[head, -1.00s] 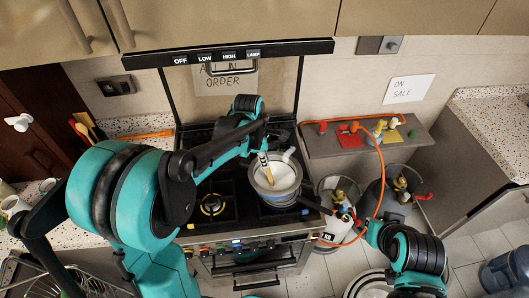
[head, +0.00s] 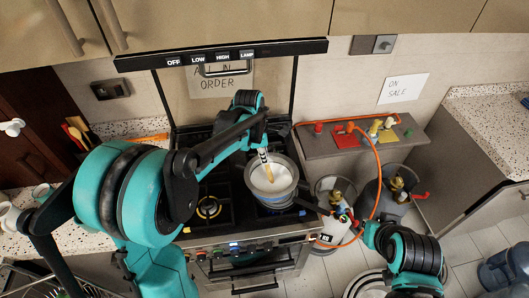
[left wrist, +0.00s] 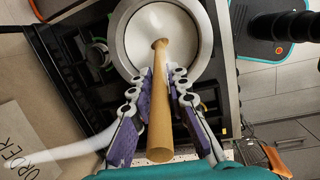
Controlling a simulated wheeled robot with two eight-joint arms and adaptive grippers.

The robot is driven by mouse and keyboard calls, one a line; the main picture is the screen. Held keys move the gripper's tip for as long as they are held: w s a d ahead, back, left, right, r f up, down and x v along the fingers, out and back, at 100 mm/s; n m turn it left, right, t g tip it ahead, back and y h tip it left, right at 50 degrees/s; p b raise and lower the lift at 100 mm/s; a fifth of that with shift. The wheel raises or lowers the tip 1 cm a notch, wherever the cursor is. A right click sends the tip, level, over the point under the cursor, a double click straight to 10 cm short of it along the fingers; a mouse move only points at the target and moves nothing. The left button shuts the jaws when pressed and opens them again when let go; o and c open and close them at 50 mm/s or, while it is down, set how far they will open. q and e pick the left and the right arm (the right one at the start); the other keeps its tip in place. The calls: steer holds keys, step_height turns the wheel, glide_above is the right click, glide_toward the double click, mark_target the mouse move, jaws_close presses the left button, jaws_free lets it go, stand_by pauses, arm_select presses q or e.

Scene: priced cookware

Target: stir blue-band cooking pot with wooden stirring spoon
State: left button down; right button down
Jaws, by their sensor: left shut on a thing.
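The grey cooking pot (head: 286,198) with a blue band stands on the right side of the stove, with white contents inside. My left gripper (head: 262,150) is above it, shut on the wooden stirring spoon (head: 265,170). The spoon's lower end dips into the white contents. In the left wrist view both fingers of the left gripper (left wrist: 161,82) clasp the spoon handle (left wrist: 160,125), and the spoon enters the pot (left wrist: 120,40) near its middle; its tip is hidden. My right gripper (head: 352,222) is low at the right, small and partly hidden by its arm; its jaws are unclear.
The stove (head: 250,242) has a free burner (head: 209,208) left of the pot. Gas cylinders (head: 330,205) with an orange hose (head: 378,180) stand to the right. A grey shelf (head: 325,146) with valves is behind them.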

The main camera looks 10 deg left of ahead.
stand_by(0.4)
arm_select(q)
steer(key=r+p, duration=0.2)
steer(key=r, duration=0.1)
steer(key=s+r+p, duration=0.1)
steer(key=r+p, duration=0.1)
steer(key=a+r+p, duration=0.1)
steer(key=r+p, duration=0.1)
steer(key=r, duration=0.1)
steer(key=shift+s+r, duration=0.25)
steer(key=shift+r, duration=0.05)
steer(key=shift+f, duration=0.1)
step_height(320, 180, up, 5)
steer(key=p, duration=0.3)
steer(key=shift+p, duration=0.3)
stand_by(0.8)
